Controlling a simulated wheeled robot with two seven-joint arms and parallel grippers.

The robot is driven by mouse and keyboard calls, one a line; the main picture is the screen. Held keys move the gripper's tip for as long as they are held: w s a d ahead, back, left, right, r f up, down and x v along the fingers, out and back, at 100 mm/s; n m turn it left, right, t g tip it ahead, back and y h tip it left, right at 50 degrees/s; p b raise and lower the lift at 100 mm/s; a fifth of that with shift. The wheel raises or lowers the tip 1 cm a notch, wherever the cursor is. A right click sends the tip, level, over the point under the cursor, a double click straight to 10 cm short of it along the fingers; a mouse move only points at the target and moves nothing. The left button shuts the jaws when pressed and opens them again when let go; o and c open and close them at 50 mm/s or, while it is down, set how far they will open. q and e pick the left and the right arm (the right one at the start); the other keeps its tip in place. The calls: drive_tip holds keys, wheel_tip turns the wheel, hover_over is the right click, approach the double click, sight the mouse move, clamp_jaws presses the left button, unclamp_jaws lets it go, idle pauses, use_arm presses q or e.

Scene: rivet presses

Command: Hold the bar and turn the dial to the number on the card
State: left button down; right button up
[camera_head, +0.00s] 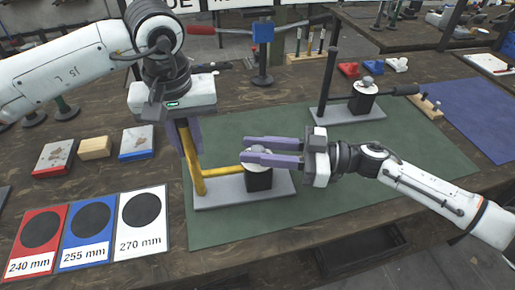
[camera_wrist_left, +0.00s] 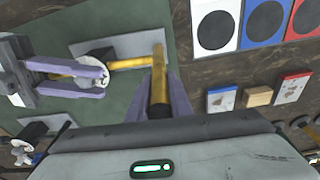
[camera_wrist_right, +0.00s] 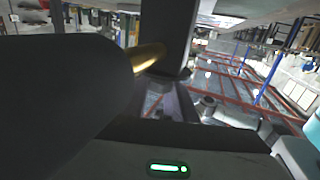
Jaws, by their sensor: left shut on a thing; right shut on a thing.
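A press on a grey base (camera_head: 225,193) has an upright yellow bar (camera_head: 191,160) and a yellow arm running to a black block (camera_head: 259,181). A pale round dial (camera_head: 257,164) sits on this block, partly hidden by my fingers; its marks are unreadable. My left gripper (camera_head: 186,143) is shut on the upright yellow bar, which also shows between its fingers in the left wrist view (camera_wrist_left: 159,92). My right gripper (camera_head: 250,151) is shut on the dial, fingers level on both sides. Three cards read 240 mm (red) (camera_head: 40,262), 255 mm (blue) (camera_head: 87,252) and 270 mm (white) (camera_head: 140,243).
A second press with a black bar (camera_head: 327,80) and its own dial (camera_head: 366,84) stands behind right on the green mat (camera_head: 330,205). Small blocks (camera_head: 95,148) lie behind the cards. A red-handled tool (camera_head: 262,35) stands at the back. The mat's front is clear.

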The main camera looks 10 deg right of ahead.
drive_tip(key=m+t+h, duration=0.2)
drive_tip(key=m+t, duration=0.1)
drive_tip(key=t, duration=0.1)
drive_tip(key=m+t+h, duration=0.3)
drive_tip(key=t, duration=0.1)
drive_tip(key=shift+s+a+m, duration=0.15)
drive_tip(key=shift+a+m, duration=0.05)
drive_tip(key=shift+m, duration=0.1)
drive_tip(key=m+t+h, duration=0.3)
drive_tip(key=h, duration=0.1)
drive_tip(key=shift+r, duration=0.15)
drive_tip(key=shift+d+m+t+h, duration=0.1)
drive_tip(key=shift+m+t+h, duration=0.2)
drive_tip(key=shift+m+h, duration=0.15)
drive_tip(key=shift+h, duration=0.35)
drive_tip(key=shift+d, duration=0.1)
drive_tip(key=o, duration=1)
drive_tip(key=shift+o, duration=0.2)
drive_tip(key=v, duration=1.1)
drive_tip(key=shift+s, duration=0.35)
drive_tip(key=shift+d, duration=0.1)
